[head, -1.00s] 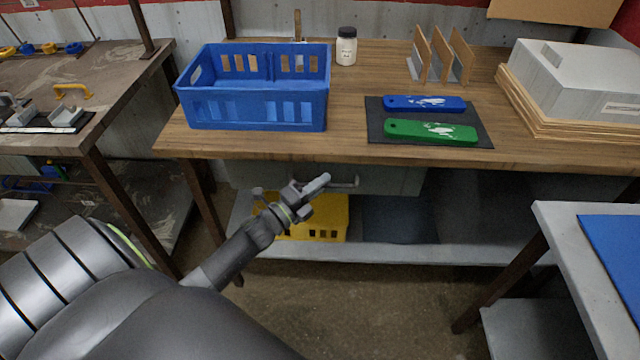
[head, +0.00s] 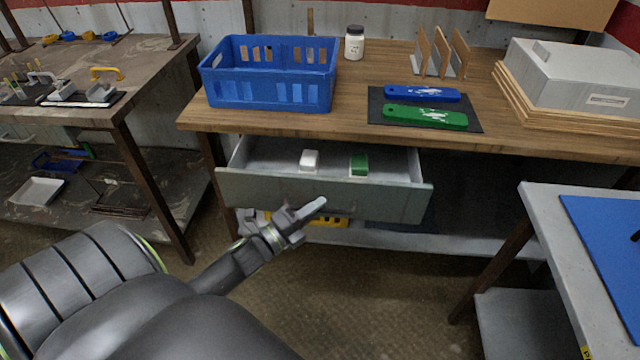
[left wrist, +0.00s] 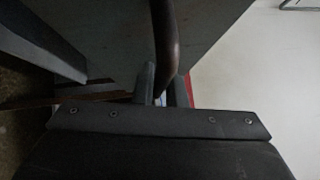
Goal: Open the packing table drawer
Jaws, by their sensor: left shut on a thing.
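The packing table drawer (head: 325,193) is a grey-green box under the wooden table top, pulled out with its inside showing. A white block (head: 310,159) and a green block (head: 359,164) lie in it. My left gripper (head: 308,211) is at the middle of the drawer front. In the left wrist view the drawer handle (left wrist: 165,40), a dark curved bar, runs between the fingers of the left gripper (left wrist: 161,90), which is shut on it. In the head view the gripper hides the handle. My right gripper is not in view.
On the packing table (head: 300,124) stand a blue crate (head: 270,93), a jar (head: 355,43) and a dark mat (head: 425,123) with a blue and a green item. A yellow crate (head: 330,222) is below the drawer. A grey table (head: 535,215) stands at the right. The floor in front is clear.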

